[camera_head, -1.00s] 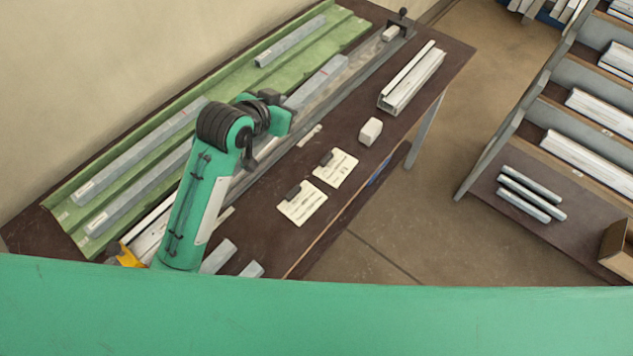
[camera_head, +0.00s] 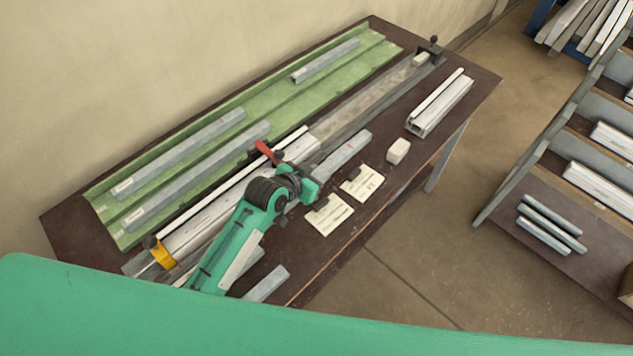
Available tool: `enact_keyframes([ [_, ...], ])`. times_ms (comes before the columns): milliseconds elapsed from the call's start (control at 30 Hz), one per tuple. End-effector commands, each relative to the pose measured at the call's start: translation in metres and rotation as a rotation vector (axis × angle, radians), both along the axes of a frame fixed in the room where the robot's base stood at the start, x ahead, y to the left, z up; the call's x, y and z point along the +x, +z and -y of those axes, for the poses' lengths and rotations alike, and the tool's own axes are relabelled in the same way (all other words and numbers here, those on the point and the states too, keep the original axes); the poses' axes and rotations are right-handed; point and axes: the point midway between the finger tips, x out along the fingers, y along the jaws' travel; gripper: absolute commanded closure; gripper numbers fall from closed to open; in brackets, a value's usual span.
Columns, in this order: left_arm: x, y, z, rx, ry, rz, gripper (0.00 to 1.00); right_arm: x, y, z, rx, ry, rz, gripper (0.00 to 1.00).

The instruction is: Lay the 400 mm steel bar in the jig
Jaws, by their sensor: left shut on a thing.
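My left gripper (camera_head: 312,187) is shut on a grey steel bar (camera_head: 346,150) with a small red mark. The bar sticks out up and to the right from the gripper, along the front side of the jig; I cannot tell its height above the bench. Its near end is hidden by the gripper and arm. The jig (camera_head: 372,99) is a long grey rail running diagonally, with a dark stop (camera_head: 434,46) at its far end, a red-handled clamp (camera_head: 266,151) mid-length and a yellow part (camera_head: 160,254) near its near end. My right gripper is not in view.
A green tray (camera_head: 262,102) behind the jig holds grey bars (camera_head: 180,152). On the bench front lie two cards (camera_head: 362,182), a white block (camera_head: 398,150), a pale channel profile (camera_head: 440,105) and short grey pieces (camera_head: 266,284). A rack (camera_head: 540,150) stands right, across open floor.

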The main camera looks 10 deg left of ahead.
Motion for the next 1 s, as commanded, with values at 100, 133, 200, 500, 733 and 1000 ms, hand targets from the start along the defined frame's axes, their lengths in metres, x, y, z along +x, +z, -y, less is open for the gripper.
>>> enact_keyframes([
  [100, 0.001, -0.009, 0.001, -0.002, 0.001, 0.002, 1.0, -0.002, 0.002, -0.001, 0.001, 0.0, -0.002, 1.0],
  [133, 0.001, -0.011, 0.001, -0.002, 0.001, 0.002, 1.0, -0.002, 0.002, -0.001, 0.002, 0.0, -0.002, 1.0],
  [200, 0.0, -0.017, 0.0, -0.001, 0.001, 0.0, 1.0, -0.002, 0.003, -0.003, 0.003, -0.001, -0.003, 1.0],
  [500, 0.001, -0.05, 0.0, -0.002, 0.001, 0.002, 1.0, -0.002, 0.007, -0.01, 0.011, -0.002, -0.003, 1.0],
  [733, 0.001, -0.05, 0.0, -0.002, 0.0, 0.003, 1.0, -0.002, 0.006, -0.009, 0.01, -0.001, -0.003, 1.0],
  [1000, 0.0, -0.053, 0.0, -0.001, 0.0, 0.001, 0.48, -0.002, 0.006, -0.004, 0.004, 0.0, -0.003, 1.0],
])
